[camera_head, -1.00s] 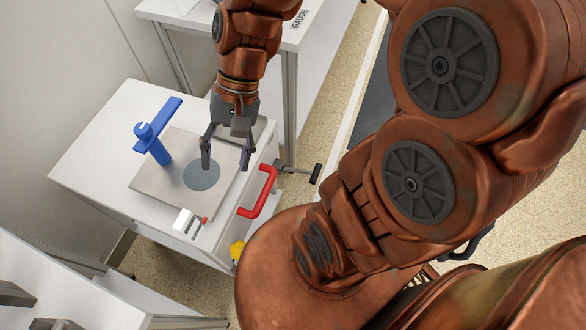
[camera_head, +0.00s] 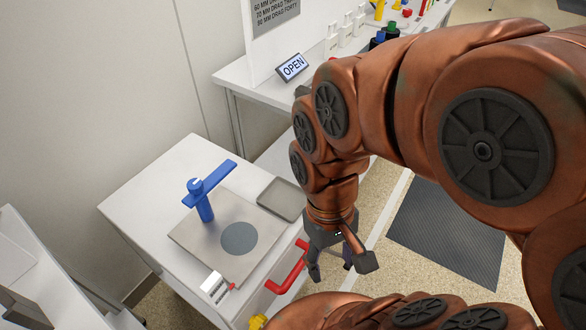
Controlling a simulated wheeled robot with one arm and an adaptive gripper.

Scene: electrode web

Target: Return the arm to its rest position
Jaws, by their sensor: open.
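My copper-coloured arm reaches in from the right side of the head view. My gripper (camera_head: 330,268) points downward just right of the white cabinet's edge, near the red handle. Its fingers are apart and I see nothing between them. Part of it is seen at an angle, with the red handle (camera_head: 288,270) just to its left.
A white cabinet (camera_head: 150,190) carries a metal plate (camera_head: 205,232) with a dark disc (camera_head: 239,238), a blue post with a bar (camera_head: 205,195) and a grey tray (camera_head: 281,199). A bench with an OPEN sign (camera_head: 292,67) stands behind. A dark mat (camera_head: 450,235) lies on the floor.

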